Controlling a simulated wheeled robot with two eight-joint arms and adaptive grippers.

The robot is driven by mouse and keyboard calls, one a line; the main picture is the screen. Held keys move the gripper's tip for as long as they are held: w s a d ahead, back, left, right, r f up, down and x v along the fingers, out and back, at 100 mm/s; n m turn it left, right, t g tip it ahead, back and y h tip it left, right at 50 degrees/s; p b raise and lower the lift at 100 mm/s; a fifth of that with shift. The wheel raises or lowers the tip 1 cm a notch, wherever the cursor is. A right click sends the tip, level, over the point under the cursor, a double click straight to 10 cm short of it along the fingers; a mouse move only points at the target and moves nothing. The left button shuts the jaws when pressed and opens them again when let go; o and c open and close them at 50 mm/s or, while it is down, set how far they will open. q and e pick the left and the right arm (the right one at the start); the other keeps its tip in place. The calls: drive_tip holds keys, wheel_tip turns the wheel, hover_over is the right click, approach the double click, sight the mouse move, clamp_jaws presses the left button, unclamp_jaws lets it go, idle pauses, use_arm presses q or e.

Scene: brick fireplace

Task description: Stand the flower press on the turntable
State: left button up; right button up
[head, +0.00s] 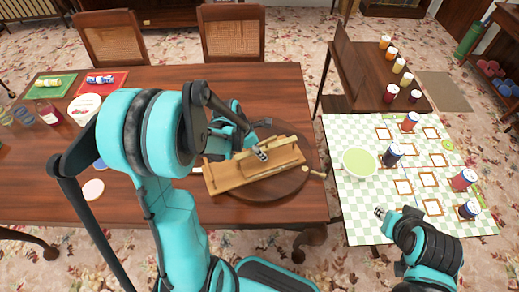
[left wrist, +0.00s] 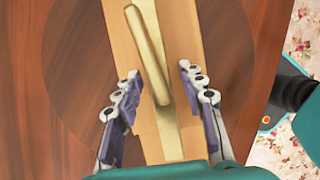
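The flower press (head: 232,181) is a long pale wooden piece with a light rod along it. It lies across the turntable (head: 286,190), a dark round disc on the brown table. My left gripper (head: 258,150) is over the press. In the left wrist view the left gripper (left wrist: 160,88) has its fingers spread, with the rod (left wrist: 148,50) of the press (left wrist: 122,45) between them; contact is unclear. The turntable (left wrist: 228,60) shows beneath it. My right gripper (head: 380,212) is at the front edge of the checked table, apart from the press; its fingers are too small to read.
The checked table (head: 350,215) holds a green bowl (head: 360,162), several jars and square frames. A side table (head: 365,75) holds more jars. On the brown table's left are a green mat (head: 42,92), a red mat (head: 118,88) and a plate. Two chairs stand behind.

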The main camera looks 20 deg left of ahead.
use_arm(q)
drive_tip(key=p+v, duration=0.4)
drive_tip(key=v, duration=0.7)
drive_tip(key=s+d+r+m+t+y, duration=0.1)
drive_tip(key=s+d+r+m, duration=0.3)
drive_tip(key=m, duration=0.9)
drive_tip(key=s+d+r+m+t+y, duration=0.2)
drive_tip(key=s+d+r+m, duration=0.2)
drive_tip(key=m, duration=1)
drive_tip(key=shift+s+d+r+t, duration=0.15)
drive_tip(key=shift+s+d+t, duration=0.3)
drive_tip(key=shift+s, duration=0.7)
